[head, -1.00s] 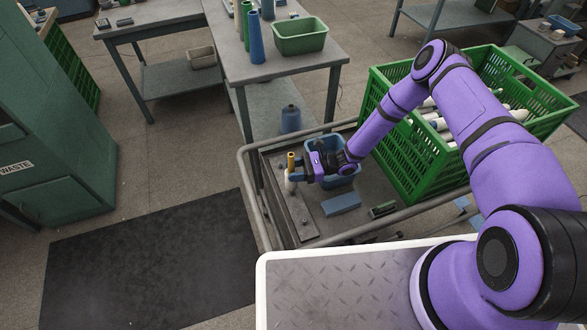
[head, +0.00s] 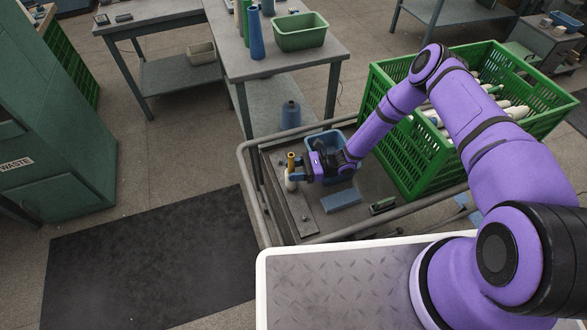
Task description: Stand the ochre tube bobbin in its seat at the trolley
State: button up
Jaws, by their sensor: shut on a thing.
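The ochre tube bobbin (head: 291,160) stands about upright over the left end of the trolley (head: 330,228). Its ochre top shows above the jaws and a pale part shows below them. My gripper (head: 296,174) is shut on the ochre tube bobbin, reaching in from the right. A plate with small pegs (head: 286,202) runs along the trolley's left side, beneath and in front of the bobbin. I cannot tell whether the bobbin's foot touches the plate or hangs just above it.
A blue bin (head: 344,178) stands behind my gripper, and a blue block (head: 341,199) lies in front of it. A green crate (head: 405,150) with pale bobbins fills the trolley's right. The trolley's tube rail (head: 250,190) borders the left.

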jog(key=shift+f, duration=0.5)
dwell(0.5)
jog(key=o, duration=1)
